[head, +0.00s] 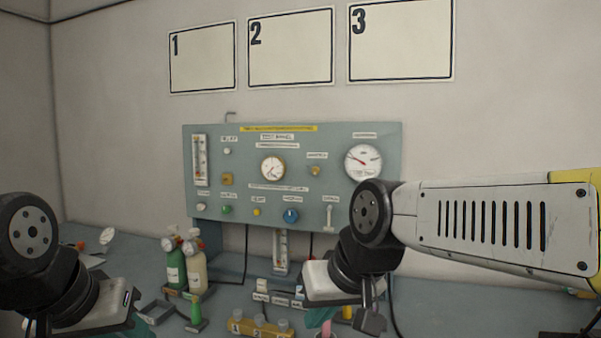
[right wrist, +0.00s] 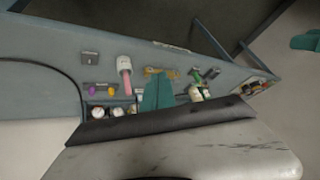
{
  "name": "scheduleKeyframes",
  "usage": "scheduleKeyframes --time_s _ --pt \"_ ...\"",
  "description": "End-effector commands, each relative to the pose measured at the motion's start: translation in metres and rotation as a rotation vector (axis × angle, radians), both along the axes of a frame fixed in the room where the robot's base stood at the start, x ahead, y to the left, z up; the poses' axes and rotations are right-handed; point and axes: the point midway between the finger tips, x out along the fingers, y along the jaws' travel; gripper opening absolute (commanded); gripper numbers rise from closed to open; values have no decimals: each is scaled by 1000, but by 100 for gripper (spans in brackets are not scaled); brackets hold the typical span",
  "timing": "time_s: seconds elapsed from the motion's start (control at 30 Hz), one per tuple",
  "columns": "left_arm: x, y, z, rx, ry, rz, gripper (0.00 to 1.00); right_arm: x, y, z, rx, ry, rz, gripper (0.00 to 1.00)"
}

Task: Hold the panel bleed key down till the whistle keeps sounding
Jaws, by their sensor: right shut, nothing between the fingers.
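The grey-green test panel (head: 230,150) stands upright at the back of the bench. It carries several small knobs and buttons, among them a square yellow key (head: 227,179), a green knob (head: 226,210), a round yellow button (head: 257,212) and a blue knob (head: 291,215). The labels are too small to tell which is the bleed key. No whistle can be made out. My right gripper (head: 325,334) is low in front of the panel, apart from it; its teal fingers (right wrist: 158,92) are shut and empty. My left gripper (head: 130,334) is mostly cut off at the lower left.
Green (head: 175,265) and cream (head: 196,270) bottles stand on the bench left of centre. A yellow block (head: 250,328) with several round tops lies at the front. A pink cylinder (right wrist: 125,84) lies near my right fingers. Gauges and a lever sit on the panel's right.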

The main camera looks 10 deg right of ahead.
Motion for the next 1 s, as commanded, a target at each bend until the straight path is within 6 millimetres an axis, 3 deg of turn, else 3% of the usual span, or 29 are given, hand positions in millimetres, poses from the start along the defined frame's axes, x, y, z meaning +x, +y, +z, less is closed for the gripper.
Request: scheduleKeyframes --time_s 0.27,0.47,0.63,0.77,0.87,1.0 --pt "0 0 0 0 0 0 36 2 1 0 9 4 -9 0" --pt "0 0 0 0 0 0 36 32 8 6 125 42 -112 0" --pt "0 0 0 0 0 0 36 90 8 12 333 77 -292 0" --pt "0 0 0 0 0 0 36 142 -7 16 512 80 -451 0" --pt "0 0 0 0 0 0 36 182 -31 16 655 70 -580 0" --pt "0 0 0 0 0 0 36 232 -80 14 852 34 -768 0"
